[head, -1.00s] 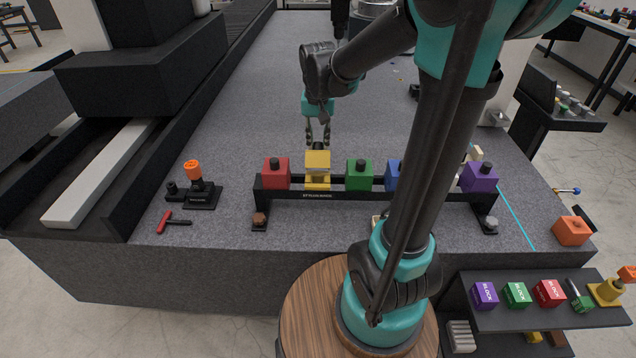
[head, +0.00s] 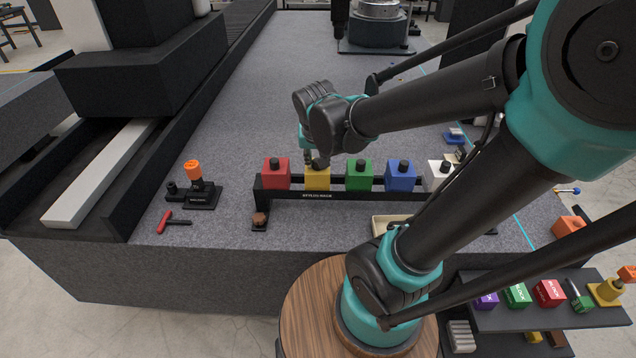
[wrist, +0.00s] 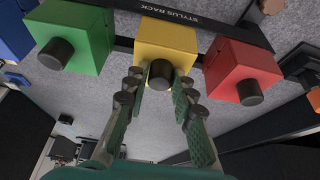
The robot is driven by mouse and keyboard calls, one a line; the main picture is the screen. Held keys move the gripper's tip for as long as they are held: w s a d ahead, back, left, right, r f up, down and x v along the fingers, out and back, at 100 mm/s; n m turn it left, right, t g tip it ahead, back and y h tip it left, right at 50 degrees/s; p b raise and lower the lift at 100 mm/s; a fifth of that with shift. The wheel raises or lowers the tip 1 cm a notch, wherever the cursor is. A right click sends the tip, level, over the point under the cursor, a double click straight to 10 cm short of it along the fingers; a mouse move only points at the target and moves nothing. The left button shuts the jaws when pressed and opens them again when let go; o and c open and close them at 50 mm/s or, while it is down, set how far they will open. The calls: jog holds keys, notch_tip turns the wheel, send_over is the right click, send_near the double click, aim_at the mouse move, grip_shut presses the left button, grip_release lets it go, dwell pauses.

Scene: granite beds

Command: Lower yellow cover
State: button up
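The yellow cover (head: 317,180) is a cube with a black knob, second from the left on the black stylus rack (head: 300,196). It sits level with its neighbours. It also shows at the top middle of the wrist view (wrist: 165,42), with its knob (wrist: 160,73) facing the camera. My gripper (wrist: 161,84) is open, with one finger on each side of the knob. The left finger is close to the knob; I cannot tell if it touches. In the head view, my gripper (head: 316,160) is just above the yellow cover and partly hides its top.
A red cube (head: 276,174) stands close left and a green cube (head: 359,175) close right. Blue (head: 400,177) and white (head: 438,175) cubes stand further right. An orange-topped stand (head: 200,193) and a red-handled tool (head: 170,221) lie left.

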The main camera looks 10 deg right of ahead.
jog(key=o, duration=0.3)
jog(key=shift+w, duration=0.1)
jog(key=shift+r, duration=0.1)
jog(key=shift+v, duration=2.95)
jog(key=v, duration=1.2)
jog(key=shift+w, duration=0.1)
